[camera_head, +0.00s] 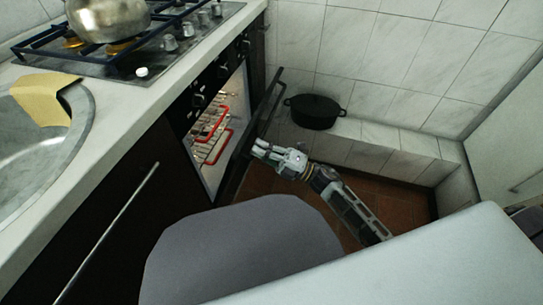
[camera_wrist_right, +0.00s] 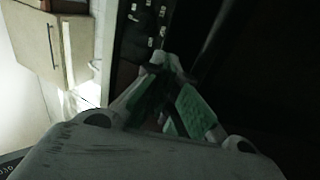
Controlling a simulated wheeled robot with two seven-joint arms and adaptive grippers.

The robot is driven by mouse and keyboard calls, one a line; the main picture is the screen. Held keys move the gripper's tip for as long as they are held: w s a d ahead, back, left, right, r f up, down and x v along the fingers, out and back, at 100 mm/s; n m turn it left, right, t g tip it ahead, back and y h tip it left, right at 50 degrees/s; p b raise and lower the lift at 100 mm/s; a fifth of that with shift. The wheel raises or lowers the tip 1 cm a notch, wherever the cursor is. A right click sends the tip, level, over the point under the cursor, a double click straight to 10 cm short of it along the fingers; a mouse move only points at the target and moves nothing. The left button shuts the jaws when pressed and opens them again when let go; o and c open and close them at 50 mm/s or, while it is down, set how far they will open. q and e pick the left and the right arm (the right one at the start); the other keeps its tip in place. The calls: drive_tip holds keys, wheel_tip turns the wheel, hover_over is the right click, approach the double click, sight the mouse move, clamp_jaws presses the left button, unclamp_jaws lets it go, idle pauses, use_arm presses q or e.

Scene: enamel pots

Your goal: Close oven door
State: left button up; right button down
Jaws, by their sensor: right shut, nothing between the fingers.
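The oven (camera_head: 213,135) is built into the dark counter front, and its lit inside shows wire racks and a red element. The oven door (camera_head: 243,150) stands open, dark and seen nearly edge-on, with a bar handle (camera_head: 267,102) along its outer edge. My right gripper (camera_head: 256,149) is shut and empty, close beside the outer side of the door; I cannot tell whether it touches. In the right wrist view its fingertips (camera_wrist_right: 168,60) meet near a dark surface, below the oven's knob panel (camera_wrist_right: 143,18). My left gripper is not in view.
A black pot (camera_head: 315,112) stands on a tiled ledge (camera_head: 372,133) behind the gripper. A metal kettle (camera_head: 108,18) sits on the hob (camera_head: 130,62) above the oven. Brown floor shows around the right arm.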

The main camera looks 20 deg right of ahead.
drive_tip(key=shift+x, duration=0.85)
drive_tip(key=shift+a, duration=0.15)
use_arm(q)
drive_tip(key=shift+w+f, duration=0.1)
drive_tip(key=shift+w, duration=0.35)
use_arm(e)
drive_tip(key=shift+w, duration=0.1)
